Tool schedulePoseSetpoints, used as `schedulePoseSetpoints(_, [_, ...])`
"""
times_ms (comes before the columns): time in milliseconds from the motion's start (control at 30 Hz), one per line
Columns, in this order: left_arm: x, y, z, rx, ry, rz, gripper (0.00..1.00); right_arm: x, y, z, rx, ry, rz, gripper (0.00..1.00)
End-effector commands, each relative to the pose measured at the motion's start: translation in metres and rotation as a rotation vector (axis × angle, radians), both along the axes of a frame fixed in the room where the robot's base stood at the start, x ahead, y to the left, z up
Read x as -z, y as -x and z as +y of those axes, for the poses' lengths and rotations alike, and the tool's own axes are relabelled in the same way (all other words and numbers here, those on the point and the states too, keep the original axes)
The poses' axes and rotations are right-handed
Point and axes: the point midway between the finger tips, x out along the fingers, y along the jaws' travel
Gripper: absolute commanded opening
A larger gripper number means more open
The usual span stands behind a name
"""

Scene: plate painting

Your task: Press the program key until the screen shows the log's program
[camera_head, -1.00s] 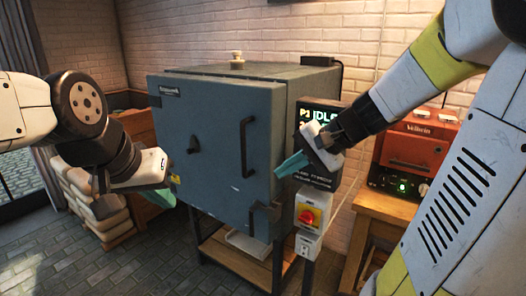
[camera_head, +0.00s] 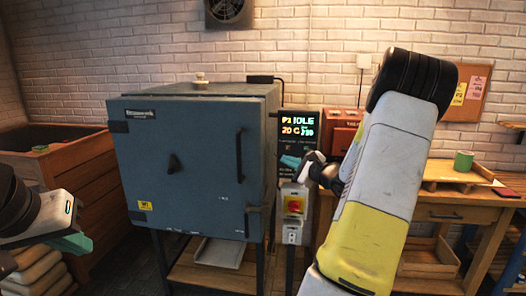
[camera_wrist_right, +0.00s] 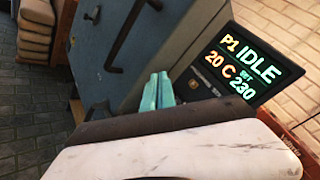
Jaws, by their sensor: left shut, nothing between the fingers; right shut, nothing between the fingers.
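The kiln (camera_head: 195,160) is a blue-grey box with its door shut. Its control panel screen (camera_head: 299,125) glows on the right side and reads IDLE, 20 C, set 230. In the right wrist view the screen (camera_wrist_right: 243,65) shows P1 before IDLE. My right gripper (camera_head: 290,161) is shut and empty, its teal fingertips in front of the panel's left edge below the screen. They also show in the wrist view (camera_wrist_right: 157,92), left of the screen. Contact cannot be told. The program key is not distinguishable. My left gripper (camera_head: 72,245) is shut and empty at the lower left.
A wooden bench (camera_head: 450,212) with a green cup (camera_head: 463,161) stands right. A pinboard (camera_head: 468,92) holds notes too small to read. A wooden crate (camera_head: 60,175) and stacked sacks (camera_head: 38,275) stand left.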

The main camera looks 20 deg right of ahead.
Motion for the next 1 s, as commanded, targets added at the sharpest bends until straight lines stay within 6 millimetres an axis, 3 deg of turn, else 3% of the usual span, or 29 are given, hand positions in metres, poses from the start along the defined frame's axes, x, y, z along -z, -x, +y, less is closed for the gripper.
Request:
schedulePoseSetpoints(367, [0.0, 0.0, 0.0, 0.0, 0.0, 0.0, 0.0, -0.001, -0.006, -0.002, -0.003, 0.001, 0.0, 0.0])
schedulePoseSetpoints(1000, [0.0, 0.0, 0.0, 0.0, 0.0, 0.0, 0.0, -0.001, -0.07, -0.041, -0.004, 0.003, 0.0, 0.0])
